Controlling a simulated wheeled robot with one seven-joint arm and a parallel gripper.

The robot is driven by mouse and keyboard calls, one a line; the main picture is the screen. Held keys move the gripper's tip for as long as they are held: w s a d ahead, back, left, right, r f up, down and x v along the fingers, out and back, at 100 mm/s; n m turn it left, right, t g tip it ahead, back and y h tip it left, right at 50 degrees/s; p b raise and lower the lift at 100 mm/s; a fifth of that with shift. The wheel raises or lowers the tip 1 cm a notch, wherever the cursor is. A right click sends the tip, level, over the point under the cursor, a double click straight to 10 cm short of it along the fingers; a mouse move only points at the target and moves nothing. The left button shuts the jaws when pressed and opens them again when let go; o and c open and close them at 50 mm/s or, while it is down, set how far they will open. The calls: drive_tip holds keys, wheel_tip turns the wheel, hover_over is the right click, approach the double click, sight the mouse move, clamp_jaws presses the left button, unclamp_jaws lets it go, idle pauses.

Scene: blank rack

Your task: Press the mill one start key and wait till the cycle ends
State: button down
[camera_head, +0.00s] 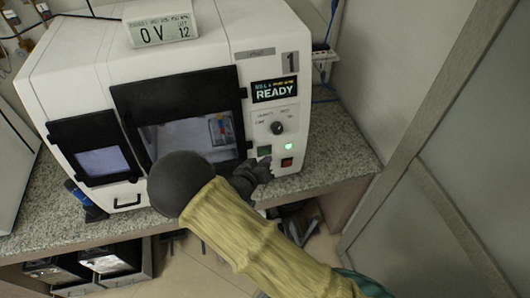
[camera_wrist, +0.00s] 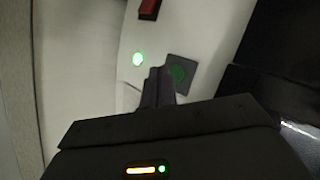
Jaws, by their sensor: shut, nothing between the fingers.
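The white mill (camera_head: 235,50) marked 1 stands on the counter, and its display (camera_head: 275,90) reads READY. Its green start key (camera_head: 264,151) is on the right front panel, left of a lit green lamp (camera_head: 289,146) and a red key (camera_head: 287,162). My gripper (camera_head: 264,164) is shut and empty, with its tips at the panel just by the green key. In the wrist view the shut fingertips (camera_wrist: 160,73) lie beside the dark square green key (camera_wrist: 181,73), partly over its edge. Whether they touch it I cannot tell.
A dark knob (camera_head: 277,128) sits above the keys. The mill's dark-framed window (camera_head: 180,85) is left of the panel. A small sign (camera_head: 160,28) stands on top. A wall and grey door panel (camera_head: 440,200) close in on the right.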

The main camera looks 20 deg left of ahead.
idle(0.5)
drive_tip(key=shift+w+a, duration=0.2)
drive_tip(key=shift+w, duration=0.15)
